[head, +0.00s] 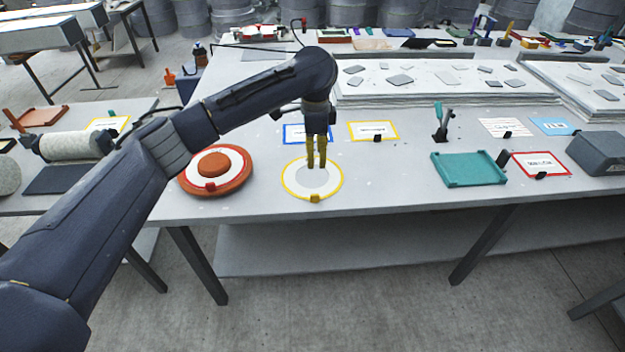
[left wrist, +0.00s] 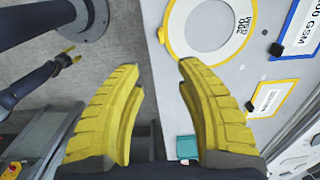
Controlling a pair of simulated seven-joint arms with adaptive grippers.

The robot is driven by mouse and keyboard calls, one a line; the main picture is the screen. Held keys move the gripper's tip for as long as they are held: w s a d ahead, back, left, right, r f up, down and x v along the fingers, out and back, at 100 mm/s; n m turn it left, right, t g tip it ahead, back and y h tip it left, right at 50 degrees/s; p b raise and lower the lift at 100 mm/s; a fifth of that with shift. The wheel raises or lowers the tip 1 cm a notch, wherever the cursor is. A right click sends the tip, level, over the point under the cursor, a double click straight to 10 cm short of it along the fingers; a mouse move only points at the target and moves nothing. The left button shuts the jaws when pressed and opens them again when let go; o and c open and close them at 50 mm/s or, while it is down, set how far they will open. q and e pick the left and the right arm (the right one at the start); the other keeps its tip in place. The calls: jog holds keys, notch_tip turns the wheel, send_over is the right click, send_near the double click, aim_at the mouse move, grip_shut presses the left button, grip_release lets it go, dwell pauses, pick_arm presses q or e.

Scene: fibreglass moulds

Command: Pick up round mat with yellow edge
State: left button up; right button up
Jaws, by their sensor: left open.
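The round mat with a yellow edge (head: 300,188) lies flat near the table's front edge in the head view. It has a white ring, a grey middle and a yellow tab at its front. My left gripper (head: 316,163) points down over the mat's back part, its fingers hiding some of it; contact cannot be told. In the left wrist view the mat (left wrist: 246,22) is at the top, beyond the open, empty fingers (left wrist: 158,68). A small gripper with yellow fingers, seemingly my right one (left wrist: 68,58), shows at the left, its opening unclear.
A round orange and white piece (head: 212,172) lies left of the mat. Blue-edged (head: 293,133) and yellow-edged (head: 373,131) label cards lie behind it. A teal tray (head: 470,169) stands further right. The table (head: 385,178) is clear between mat and tray.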

aim_at(313, 194)
pick_arm(q)
jog(key=f, duration=1.6)
jog(key=shift+w+a+f, duration=0.15)
jog(key=shift+a+f, duration=0.05)
jog(key=shift+f, duration=0.15)
jog(key=shift+c, duration=0.5)
grip_shut()
